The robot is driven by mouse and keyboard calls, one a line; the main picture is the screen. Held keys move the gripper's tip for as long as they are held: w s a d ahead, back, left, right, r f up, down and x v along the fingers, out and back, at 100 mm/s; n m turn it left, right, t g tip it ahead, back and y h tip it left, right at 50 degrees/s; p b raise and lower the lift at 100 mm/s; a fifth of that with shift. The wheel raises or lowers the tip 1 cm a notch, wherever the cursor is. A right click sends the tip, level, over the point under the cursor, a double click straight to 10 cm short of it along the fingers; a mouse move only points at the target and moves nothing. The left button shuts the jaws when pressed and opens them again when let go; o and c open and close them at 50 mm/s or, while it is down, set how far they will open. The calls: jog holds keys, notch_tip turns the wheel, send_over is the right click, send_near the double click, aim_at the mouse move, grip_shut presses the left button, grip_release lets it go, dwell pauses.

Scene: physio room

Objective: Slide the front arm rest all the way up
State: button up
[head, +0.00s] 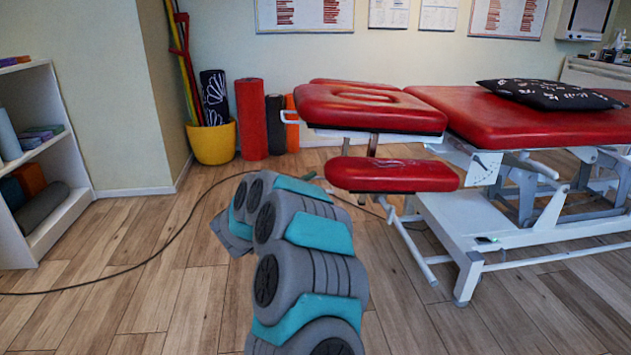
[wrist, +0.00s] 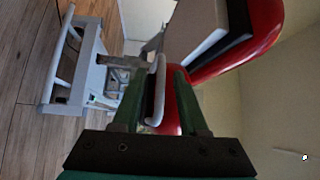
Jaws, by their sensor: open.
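The front arm rest (head: 390,175) is a flat red pad with rounded ends. It hangs low, below the raised head section (head: 372,108) of the treatment table, with a visible gap between them. A metal post links the two. My gripper (head: 316,180) is at the left end of the arm rest, partly hidden behind my arm in the head view. In the wrist view my gripper (wrist: 160,76) is open. A pale curved bar (wrist: 158,88) and a red pad (wrist: 167,112), seemingly the arm rest, show between its green fingers. Contact cannot be told.
The table's white frame (head: 465,260) stands right of my arm. A black patterned pillow (head: 550,95) lies on top. A dark cable (head: 130,268) crosses the floor. A yellow pot (head: 212,142) and a red roll (head: 251,118) stand behind. Floor at the left is mostly clear.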

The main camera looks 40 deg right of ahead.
jog(key=shift+x, duration=1.45)
jog(key=shift+c, duration=0.2)
grip_shut()
jog(key=shift+w, duration=0.1)
